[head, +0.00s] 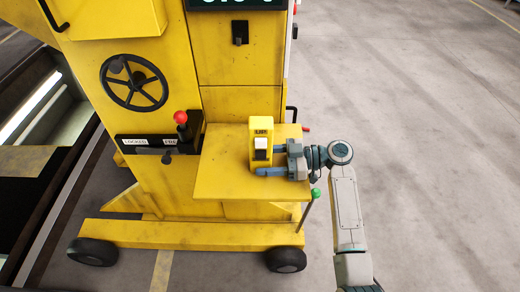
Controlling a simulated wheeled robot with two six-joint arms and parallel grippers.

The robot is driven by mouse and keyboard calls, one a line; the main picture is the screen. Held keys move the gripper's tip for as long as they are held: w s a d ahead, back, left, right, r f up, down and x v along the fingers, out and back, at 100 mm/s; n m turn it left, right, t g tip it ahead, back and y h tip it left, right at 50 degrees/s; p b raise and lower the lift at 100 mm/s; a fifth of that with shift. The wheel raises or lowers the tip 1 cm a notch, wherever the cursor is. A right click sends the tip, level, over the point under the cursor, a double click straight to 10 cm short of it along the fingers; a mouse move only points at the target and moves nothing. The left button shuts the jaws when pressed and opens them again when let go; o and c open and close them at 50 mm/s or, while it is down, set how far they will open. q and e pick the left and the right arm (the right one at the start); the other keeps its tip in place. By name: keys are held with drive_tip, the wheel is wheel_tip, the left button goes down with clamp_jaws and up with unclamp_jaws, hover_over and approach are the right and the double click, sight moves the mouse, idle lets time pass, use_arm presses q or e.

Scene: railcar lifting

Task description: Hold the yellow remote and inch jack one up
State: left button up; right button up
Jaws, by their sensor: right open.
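The yellow remote (262,128) stands upright on a yellow shelf (218,180) of the jack. Its label looks like "UP", with a white switch below it. My right gripper (270,160) reaches in from the right with its fingers open. One finger crosses in front of the remote's base, and the other ends by its right side, partly hidden; I cannot tell whether either touches. The yellow jack (240,62) stands behind on black wheels. My left gripper is not in view.
The jack has a black handwheel (134,82), a red-knobbed lever (181,118) beside a plate with lettering, and a black switch (240,33). A green-knobbed lever (315,194) stands near my right arm. A dark pit lies at the left. The right floor is clear.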

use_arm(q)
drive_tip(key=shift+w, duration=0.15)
use_arm(e)
drive_tip(key=shift+a, duration=0.25)
drive_tip(key=c, duration=0.7)
idle(1.6)
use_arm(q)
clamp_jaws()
